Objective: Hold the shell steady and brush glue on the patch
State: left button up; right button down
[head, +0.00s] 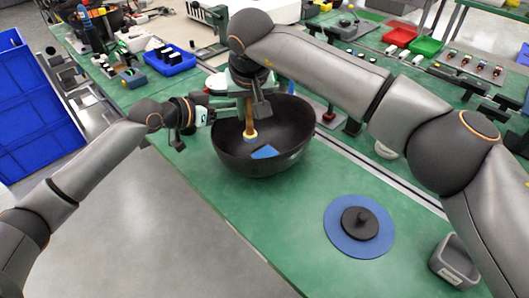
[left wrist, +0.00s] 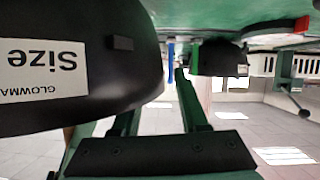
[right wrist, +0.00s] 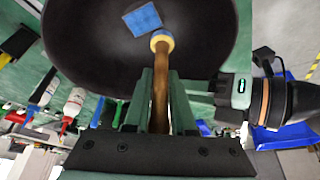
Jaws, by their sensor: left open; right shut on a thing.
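The shell (head: 290,160) is a dark round bowl, upright on the green table. A blue patch (head: 265,152) lies on its inner wall; it also shows in the right wrist view (right wrist: 142,18). My right gripper (head: 252,104) is over the bowl, shut on the wooden handle of the brush (right wrist: 160,95). My left gripper (head: 208,112) is open at the shell's left rim. In the left wrist view the shell's labelled outer wall (left wrist: 110,60) hides part of one finger.
A blue disc (head: 338,240) with a black knob and a grey box (head: 440,270) are on the table at the front right. A blue bin (head: 172,66) with black parts stands behind left. Red (head: 400,36) and green (head: 427,46) trays are at the back. The front middle is clear.

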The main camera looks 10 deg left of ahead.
pick_arm(q)
jog(key=v, duration=1.2)
